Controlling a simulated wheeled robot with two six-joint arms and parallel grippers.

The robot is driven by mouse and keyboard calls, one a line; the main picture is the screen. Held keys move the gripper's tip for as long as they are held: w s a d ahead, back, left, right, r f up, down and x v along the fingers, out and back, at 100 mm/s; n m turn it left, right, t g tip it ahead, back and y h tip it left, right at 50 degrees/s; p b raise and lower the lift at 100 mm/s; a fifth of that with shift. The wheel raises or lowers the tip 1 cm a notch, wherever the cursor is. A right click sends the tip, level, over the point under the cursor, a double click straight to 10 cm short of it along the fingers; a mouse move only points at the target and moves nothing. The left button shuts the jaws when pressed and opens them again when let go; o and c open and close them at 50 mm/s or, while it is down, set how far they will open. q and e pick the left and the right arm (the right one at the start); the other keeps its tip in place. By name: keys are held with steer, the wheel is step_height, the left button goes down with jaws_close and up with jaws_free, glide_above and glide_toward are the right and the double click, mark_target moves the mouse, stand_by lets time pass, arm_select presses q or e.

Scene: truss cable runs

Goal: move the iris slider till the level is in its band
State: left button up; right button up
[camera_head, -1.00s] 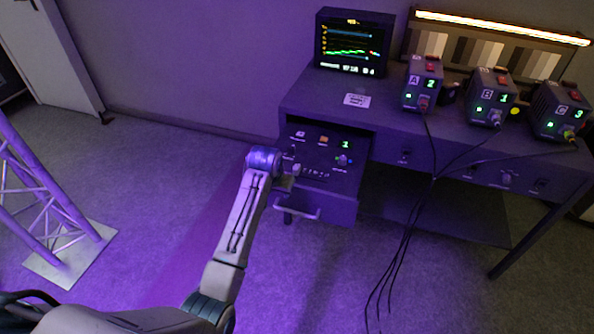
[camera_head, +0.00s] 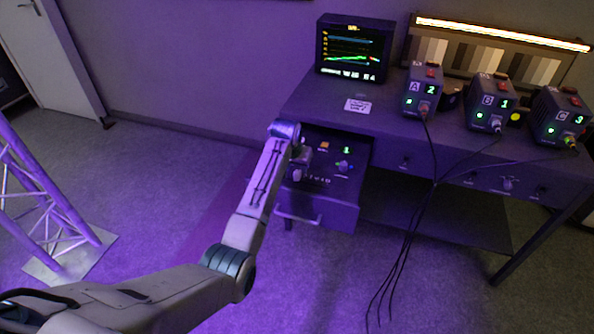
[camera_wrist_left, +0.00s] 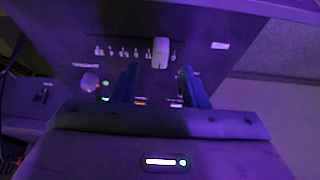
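The iris slider's pale cap (camera_wrist_left: 160,52) stands on the dark control panel (camera_wrist_left: 120,72) in the left wrist view, beside a row of white scale marks. My left gripper (camera_wrist_left: 160,70) is open, with one dark blue finger on each side of the cap's line. The cap shows between and just beyond the fingertips; I cannot tell whether they touch it. In the head view the left gripper (camera_head: 302,158) is over the left part of the pulled-out panel drawer (camera_head: 335,212). The monitor (camera_head: 354,48) shows a green trace, partly red at the right. My right gripper is not in view.
Camera units A (camera_head: 424,90), B (camera_head: 491,101) and C (camera_head: 560,117) stand on the desk, with cables hanging in front. A knob (camera_wrist_left: 90,81) is beside the slider scale. A drawer handle (camera_head: 298,217) sticks out. A truss (camera_head: 45,200) stands at left.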

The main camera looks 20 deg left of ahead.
mark_target(298, 172)
arm_select(q)
steer(key=shift+x, duration=2.05)
steer(key=shift+c, duration=0.2)
jaws_close()
